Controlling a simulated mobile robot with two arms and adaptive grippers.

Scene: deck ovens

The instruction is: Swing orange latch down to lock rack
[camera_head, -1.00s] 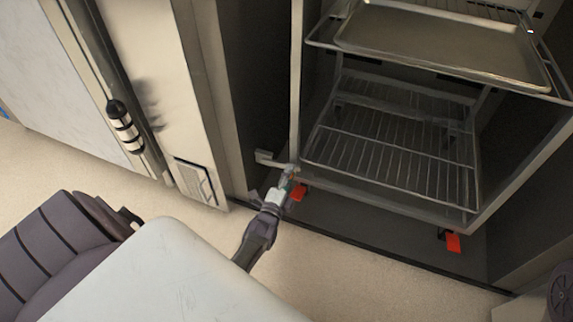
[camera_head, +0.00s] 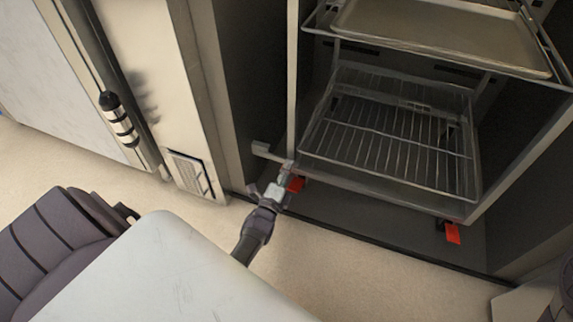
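The rack (camera_head: 385,188) stands inside the open oven chamber. Two orange latches show at its bottom edge: one at the left front corner (camera_head: 296,183) and one at the right front corner (camera_head: 452,233). My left gripper (camera_head: 284,174) is low at the left corner, right beside the left latch, and partly covers that area. I cannot tell whether it touches the latch or how far its fingers are apart. The right latch hangs clear of any gripper. My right gripper is not in view.
A metal tray (camera_head: 440,35) sits on the upper level of the rack, with an empty wire shelf (camera_head: 390,145) below. A metal bracket (camera_head: 262,150) juts out left of the rack corner. The oven's side panel (camera_head: 150,85) stands at left. Beige floor (camera_head: 340,265) is free in front.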

